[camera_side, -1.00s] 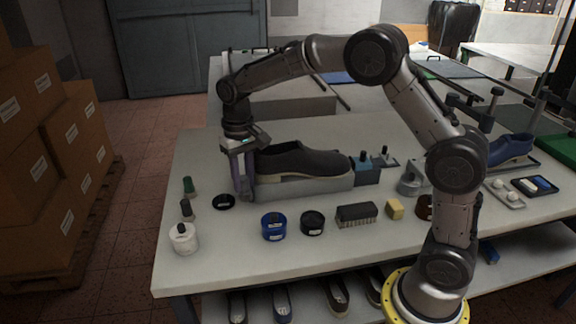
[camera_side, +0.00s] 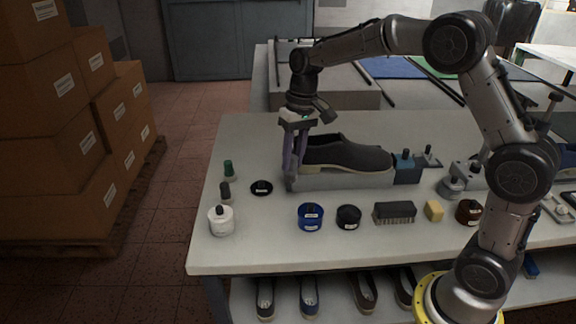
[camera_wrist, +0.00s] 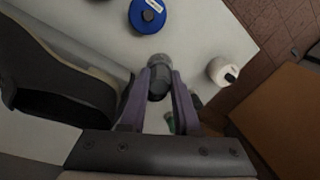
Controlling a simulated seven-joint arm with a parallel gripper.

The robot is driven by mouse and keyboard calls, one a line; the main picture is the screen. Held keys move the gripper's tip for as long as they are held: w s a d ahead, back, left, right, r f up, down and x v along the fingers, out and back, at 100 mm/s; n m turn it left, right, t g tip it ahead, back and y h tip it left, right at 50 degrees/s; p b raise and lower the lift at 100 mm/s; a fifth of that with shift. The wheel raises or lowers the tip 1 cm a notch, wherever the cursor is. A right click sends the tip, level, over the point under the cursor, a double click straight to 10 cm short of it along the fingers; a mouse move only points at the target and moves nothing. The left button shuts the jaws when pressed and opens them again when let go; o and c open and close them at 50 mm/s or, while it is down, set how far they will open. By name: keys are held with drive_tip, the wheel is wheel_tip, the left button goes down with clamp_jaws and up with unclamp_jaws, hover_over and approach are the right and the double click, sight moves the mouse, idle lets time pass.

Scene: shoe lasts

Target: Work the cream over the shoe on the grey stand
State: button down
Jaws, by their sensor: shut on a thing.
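The dark grey shoe (camera_side: 345,155) with a beige sole sits on the long grey stand (camera_side: 345,180), its opening toward the left end. My gripper (camera_side: 290,183) points down at the left end of the shoe and overlaps it in the side view. In the wrist view, my gripper (camera_wrist: 157,85) is shut on a small grey rounded piece (camera_wrist: 158,82), which looks like an applicator. The shoe (camera_wrist: 70,95) is to its left there, with a gap at the fingertips. Tins stand in front: blue (camera_side: 310,218), black (camera_side: 348,218) and brown (camera_side: 469,213). I cannot tell whether cream is on the shoe.
A white jar (camera_side: 221,220), a green-topped item (camera_side: 229,169), a small dark item (camera_side: 224,190) and a black disc (camera_side: 262,188) lie left of the stand. Boxes (camera_side: 60,130) are stacked off the table.

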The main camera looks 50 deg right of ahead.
drive_tip(key=s+d+r+m+t, duration=0.1)
drive_tip(key=s+d+r+m, duration=0.15)
drive_tip(key=d, duration=0.55)
drive_tip(key=s+d+r+m+t+y, duration=0.15)
drive_tip(key=s+d+r, duration=0.25)
drive_tip(key=d, duration=0.4)
drive_tip(key=s+d+r+m, duration=0.3)
drive_tip(key=d, duration=0.5)
drive_tip(key=shift+w+a+f, duration=0.4)
drive_tip(key=shift+w+f, duration=0.15)
drive_tip(key=shift+f, duration=0.25)
drive_tip(key=shift+w+a+f, duration=0.45)
drive_tip(key=shift+w+f, duration=0.05)
drive_tip(key=shift+f, duration=0.35)
drive_tip(key=shift+w+a+f, duration=0.4)
drive_tip(key=shift+w+f, duration=0.15)
drive_tip(key=shift+f, duration=0.25)
drive_tip(key=shift+x, duration=1.05)
drive_tip(key=shift+d, duration=0.1)
